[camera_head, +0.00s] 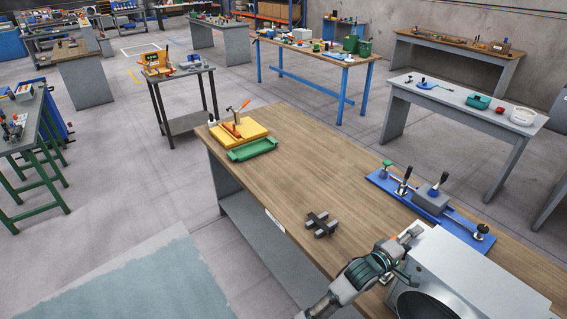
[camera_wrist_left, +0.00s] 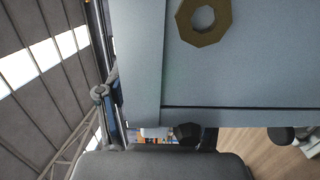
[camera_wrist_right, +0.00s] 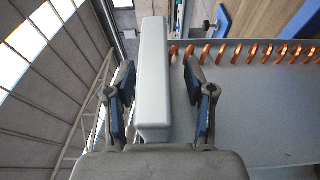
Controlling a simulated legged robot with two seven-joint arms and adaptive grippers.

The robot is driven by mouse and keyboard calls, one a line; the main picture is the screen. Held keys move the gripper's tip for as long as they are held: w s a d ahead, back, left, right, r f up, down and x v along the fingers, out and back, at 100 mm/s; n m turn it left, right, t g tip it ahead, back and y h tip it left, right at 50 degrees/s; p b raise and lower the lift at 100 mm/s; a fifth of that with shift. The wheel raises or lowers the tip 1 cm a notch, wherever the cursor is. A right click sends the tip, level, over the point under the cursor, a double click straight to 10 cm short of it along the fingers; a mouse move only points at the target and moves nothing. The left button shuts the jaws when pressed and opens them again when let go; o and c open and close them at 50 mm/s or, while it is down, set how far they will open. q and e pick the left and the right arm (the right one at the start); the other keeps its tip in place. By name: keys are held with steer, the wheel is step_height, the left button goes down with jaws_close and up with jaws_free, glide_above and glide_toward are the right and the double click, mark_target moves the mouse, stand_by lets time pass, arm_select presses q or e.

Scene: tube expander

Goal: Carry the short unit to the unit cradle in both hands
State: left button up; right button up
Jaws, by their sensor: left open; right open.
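The short unit appears to be the large pale grey box (camera_head: 470,265) with a round dark fan opening, at the lower right of the head view. My left gripper (camera_head: 398,252) is open beside its left end. In the left wrist view, a grey panel (camera_wrist_left: 240,75) with a brass octagonal nut (camera_wrist_left: 204,18) fills much of the view and partly hides the fingers. In the right wrist view, my right gripper (camera_wrist_right: 158,90) is open, its fingers on either side of a grey upright edge (camera_wrist_right: 153,75). Contact is unclear. I cannot positively identify the unit cradle.
The wooden bench (camera_head: 285,170) has a dark cross-shaped block (camera_head: 321,224) near its front edge. A blue-based fixture (camera_head: 430,205) stands behind the box. A green tray (camera_head: 252,149) and yellow tool board (camera_head: 238,132) sit at the far left end. The bench middle is clear.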

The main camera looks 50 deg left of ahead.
steer(key=o, duration=0.3)
steer(key=shift+f, duration=0.3)
steer(key=shift+o, duration=1.3)
steer(key=shift+r, duration=0.2)
steer(key=shift+r, duration=0.1)
